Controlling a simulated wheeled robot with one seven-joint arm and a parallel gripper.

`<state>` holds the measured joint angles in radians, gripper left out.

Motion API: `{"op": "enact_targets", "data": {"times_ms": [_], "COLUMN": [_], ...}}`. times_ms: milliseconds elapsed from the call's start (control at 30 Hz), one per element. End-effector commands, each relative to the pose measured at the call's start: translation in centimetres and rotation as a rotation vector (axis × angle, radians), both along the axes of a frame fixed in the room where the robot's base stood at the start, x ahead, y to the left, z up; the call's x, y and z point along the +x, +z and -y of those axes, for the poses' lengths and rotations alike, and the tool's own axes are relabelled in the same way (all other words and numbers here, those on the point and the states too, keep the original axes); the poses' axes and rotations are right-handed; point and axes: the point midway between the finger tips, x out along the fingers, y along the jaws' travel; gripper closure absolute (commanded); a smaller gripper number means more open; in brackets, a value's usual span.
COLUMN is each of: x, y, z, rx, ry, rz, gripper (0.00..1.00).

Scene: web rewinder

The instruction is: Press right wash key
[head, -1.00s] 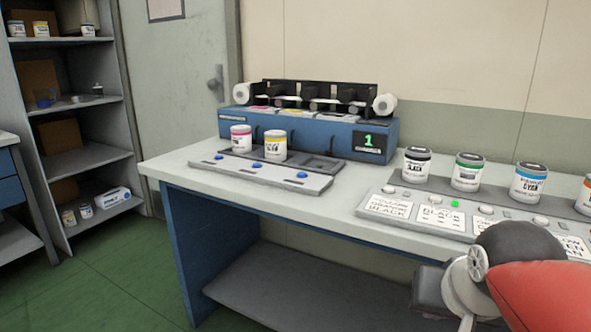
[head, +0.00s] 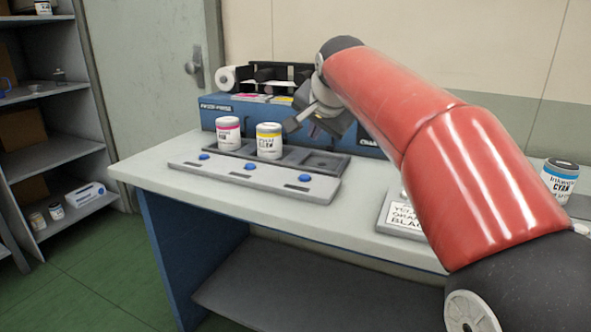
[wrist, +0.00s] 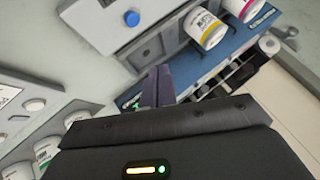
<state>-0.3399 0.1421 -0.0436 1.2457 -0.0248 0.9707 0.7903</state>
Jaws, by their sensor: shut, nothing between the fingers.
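A light grey strip (head: 222,173) on the table carries three blue keys in front of the can bays. The right key (head: 305,178) is nearest the empty bay. A blue key, seemingly the right one, also shows in the wrist view (wrist: 132,18). The middle key (head: 250,167) and left key (head: 204,156) stand to its left. My gripper (head: 292,124) is above and behind the strip, apart from the keys, close to the empty bay. Its fingers (wrist: 158,88) are together and empty in the wrist view.
A magenta-labelled can (head: 228,133) and a yellow-labelled can (head: 269,141) stand in the left and middle bays. The blue rewinder (head: 225,108) with white rolls is behind.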

Motion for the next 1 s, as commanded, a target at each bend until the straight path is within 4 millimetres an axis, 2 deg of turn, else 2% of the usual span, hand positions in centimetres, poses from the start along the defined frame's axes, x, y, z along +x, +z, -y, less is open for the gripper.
{"op": "enact_targets", "data": {"times_ms": [200,633,767,1000], "x": [1.4,1.4,1.4,1.4], "y": [0.5,0.3,-0.5,-3.4], "z": [-1.5,-1.5,-1.5,-1.5], "rx": [0.029,0.031,0.031,0.031], "ry": [-0.013,-0.014,-0.014,-0.014], "rz": [0.008,0.008,0.008,0.008], "gripper": [1.0,1.0,1.0,1.0]}}
